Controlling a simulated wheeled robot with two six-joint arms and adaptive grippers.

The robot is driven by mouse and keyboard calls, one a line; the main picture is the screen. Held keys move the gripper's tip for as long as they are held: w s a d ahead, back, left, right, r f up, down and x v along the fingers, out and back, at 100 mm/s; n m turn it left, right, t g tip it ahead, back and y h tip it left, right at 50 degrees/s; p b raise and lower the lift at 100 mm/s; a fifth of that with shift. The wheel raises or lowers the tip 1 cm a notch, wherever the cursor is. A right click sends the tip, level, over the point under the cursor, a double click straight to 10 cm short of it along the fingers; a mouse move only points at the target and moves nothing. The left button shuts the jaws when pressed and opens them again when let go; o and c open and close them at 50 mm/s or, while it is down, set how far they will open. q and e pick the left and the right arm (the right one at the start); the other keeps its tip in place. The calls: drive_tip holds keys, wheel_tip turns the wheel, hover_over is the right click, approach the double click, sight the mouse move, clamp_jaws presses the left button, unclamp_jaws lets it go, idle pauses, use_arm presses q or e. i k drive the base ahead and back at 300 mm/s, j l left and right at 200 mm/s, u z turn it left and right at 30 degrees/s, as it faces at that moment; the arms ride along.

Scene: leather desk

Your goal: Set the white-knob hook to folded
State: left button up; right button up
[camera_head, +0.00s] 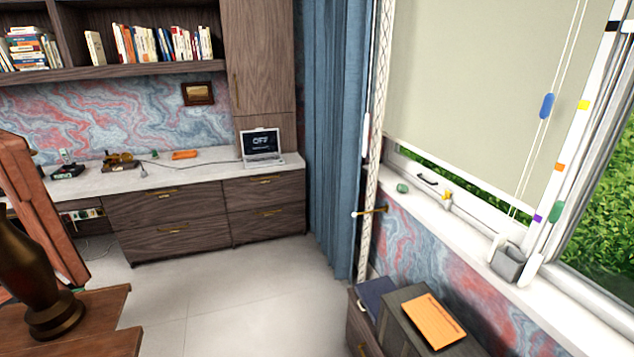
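A thin brass hook with a small white knob (354,214) at its left end shows in the head view, just right of the blue curtain. Its brass bar (374,211) runs from the patterned wall below the window leftward across the pale braided cord, so it appears to stick out from the wall. The picture is too small to show its joint or whether it touches the cord. Neither of my grippers is in view.
A blue curtain (334,130) hangs left of the hook, beside the braided cord (367,241). A low cabinet with a dark box (393,317) and an orange pad (433,321) stands below. The white windowsill (470,240) holds small items. Open floor (250,300) lies left.

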sight(354, 215)
drive_tip(key=z, duration=1.3)
drive_tip(key=i+j+u, duration=0.15)
drive_tip(key=u, duration=0.25)
drive_tip(key=i+j+u, duration=0.1)
drive_tip(key=i+u, duration=0.15)
drive_tip(key=u, duration=0.2)
drive_tip(key=i+j+z, duration=0.2)
drive_tip(key=z, duration=0.3)
drive_tip(key=i+j+z, duration=0.15)
drive_tip(key=z, duration=0.3)
drive_tip(key=j+z, duration=0.5)
drive_tip(key=i+j+z, duration=0.25)
drive_tip(key=j, duration=1.45)
drive_tip(key=j+z, duration=0.25)
drive_tip(key=j, duration=1.4)
